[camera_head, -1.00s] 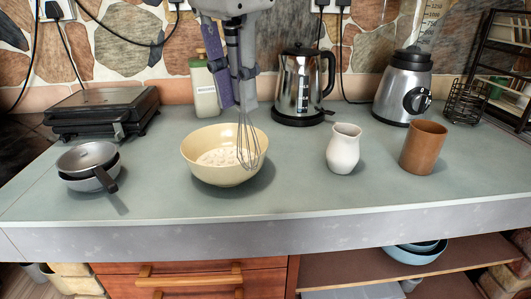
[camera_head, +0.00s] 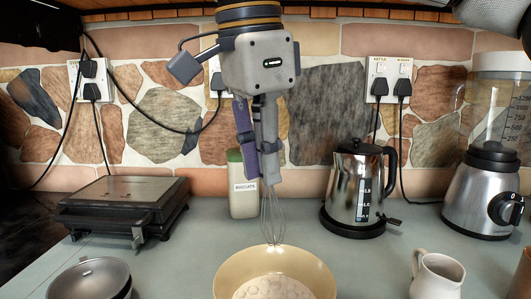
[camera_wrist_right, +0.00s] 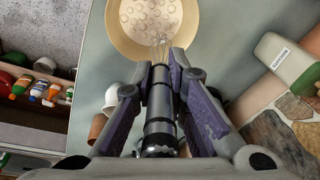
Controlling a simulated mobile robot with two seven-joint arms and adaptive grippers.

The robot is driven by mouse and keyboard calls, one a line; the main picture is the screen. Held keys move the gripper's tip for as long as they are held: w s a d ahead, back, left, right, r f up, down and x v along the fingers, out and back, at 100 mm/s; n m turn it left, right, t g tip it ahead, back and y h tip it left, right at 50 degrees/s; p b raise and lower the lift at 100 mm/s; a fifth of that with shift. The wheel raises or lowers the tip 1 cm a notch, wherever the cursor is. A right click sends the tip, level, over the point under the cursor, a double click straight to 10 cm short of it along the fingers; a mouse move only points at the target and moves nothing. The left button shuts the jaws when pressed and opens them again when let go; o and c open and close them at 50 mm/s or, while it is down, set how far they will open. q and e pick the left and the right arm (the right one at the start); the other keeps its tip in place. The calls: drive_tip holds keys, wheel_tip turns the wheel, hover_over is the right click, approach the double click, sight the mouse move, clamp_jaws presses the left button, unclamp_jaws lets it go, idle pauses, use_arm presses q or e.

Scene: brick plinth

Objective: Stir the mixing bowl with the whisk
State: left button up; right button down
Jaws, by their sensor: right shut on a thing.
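My right gripper (camera_head: 258,180) is shut on the whisk (camera_head: 272,218), which hangs with its wires downward. The wrist view shows the whisk's dark handle (camera_wrist_right: 160,112) between the purple-padded fingers of this gripper (camera_wrist_right: 162,85). The cream mixing bowl (camera_head: 228,275) stands on the counter, cut off by the bottom edge of the head view. Pale round lumps (camera_head: 272,289) lie in it. The wire tips overlap the bowl's far rim in the head view, and its rim (camera_wrist_right: 187,45) in the wrist view; their height above it is unclear. My left gripper is not in view.
A kettle (camera_head: 352,195) and a blender (camera_head: 485,190) stand right, a black grill (camera_head: 125,212) left.

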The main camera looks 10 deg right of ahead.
hover_over(266, 236)
drive_tip(key=s+a, duration=0.1)
drive_tip(key=s, duration=0.1)
wheel_tip(266, 236, down, 4)
drive_tip(key=f, duration=0.6)
drive_tip(key=shift+w+d, duration=0.25)
drive_tip(key=shift+d, duration=0.05)
drive_tip(key=shift+w+d+f, duration=0.15)
drive_tip(key=shift+f, duration=0.9)
